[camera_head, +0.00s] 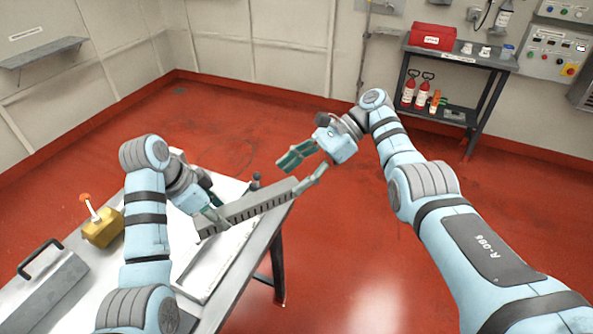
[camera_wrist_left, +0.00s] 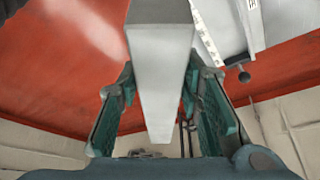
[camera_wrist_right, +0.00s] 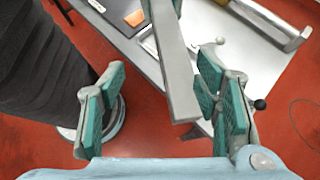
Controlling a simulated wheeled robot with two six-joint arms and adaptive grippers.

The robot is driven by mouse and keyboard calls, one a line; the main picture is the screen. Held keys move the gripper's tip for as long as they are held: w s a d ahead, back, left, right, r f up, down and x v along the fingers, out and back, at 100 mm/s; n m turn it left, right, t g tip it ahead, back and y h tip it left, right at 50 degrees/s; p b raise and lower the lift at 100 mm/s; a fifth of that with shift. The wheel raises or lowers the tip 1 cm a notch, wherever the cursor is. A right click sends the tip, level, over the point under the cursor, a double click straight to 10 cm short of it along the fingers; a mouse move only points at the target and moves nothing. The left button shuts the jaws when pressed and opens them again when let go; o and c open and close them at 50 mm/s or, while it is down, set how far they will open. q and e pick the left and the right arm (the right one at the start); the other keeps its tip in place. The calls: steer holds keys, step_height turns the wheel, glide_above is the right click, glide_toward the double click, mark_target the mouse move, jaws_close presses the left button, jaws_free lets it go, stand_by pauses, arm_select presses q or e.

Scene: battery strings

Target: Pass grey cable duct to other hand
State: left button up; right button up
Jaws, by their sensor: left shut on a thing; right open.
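The grey cable duct (camera_head: 250,207) is a long slotted bar held above the right end of the table. My left gripper (camera_head: 212,214) is shut on the duct near its left end. In the left wrist view the duct (camera_wrist_left: 163,85) runs between the two green-padded fingers. My right gripper (camera_head: 306,167) is open and empty, close to the duct's far right end. In the right wrist view the duct's free end (camera_wrist_right: 180,85) reaches down toward the gap between the open fingers, nearer the right-hand finger. I cannot tell whether that finger touches it.
A small black knob (camera_head: 256,179) stands behind the duct. A shelf with a red box (camera_head: 433,36) is far back; red floor is open between.

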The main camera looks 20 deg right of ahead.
mark_target(261, 201)
steer(key=x, duration=1.2)
steer(key=shift+w, duration=0.15)
steer(key=shift+d+f, duration=0.1)
steer(key=shift+d, duration=0.05)
steer(key=shift+c, duration=0.3)
jaws_close()
steer(key=shift+o, duration=0.3)
jaws_free()
